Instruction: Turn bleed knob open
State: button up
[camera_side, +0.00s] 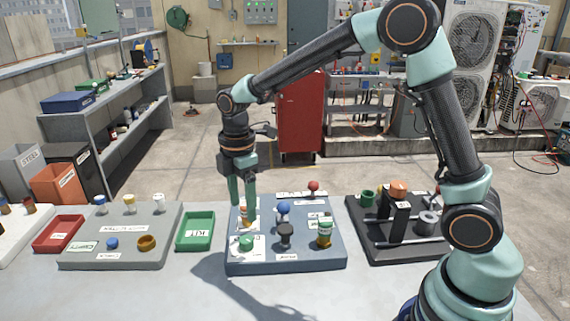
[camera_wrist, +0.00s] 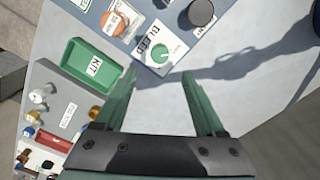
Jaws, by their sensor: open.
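The bleed knob (camera_wrist: 160,53) is green with a light pointer line, on a white plate lettered BLEED. In the side view the green knob (camera_side: 245,243) sits at the front left corner of the blue-grey panel (camera_side: 310,262). My gripper (camera_side: 243,210) points down above the panel's left side, its fingers apart and in front of an orange knob. In the wrist view my gripper (camera_wrist: 160,75) is open and empty, with the bleed knob just beyond and between the fingertips. I see no contact with the knob.
An orange knob (camera_wrist: 116,24) and a dark knob (camera_wrist: 200,12) are close to the bleed knob. A blue ball-topped knob (camera_side: 283,208) stands on the same panel. A green KIT tray (camera_side: 195,231) lies left of it. The front tabletop is clear.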

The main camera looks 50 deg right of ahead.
aim_at(246, 238)
notch_tip(246, 238, down, 9)
jog(key=shift+f, duration=0.15)
dwell(0.4)
grip_shut()
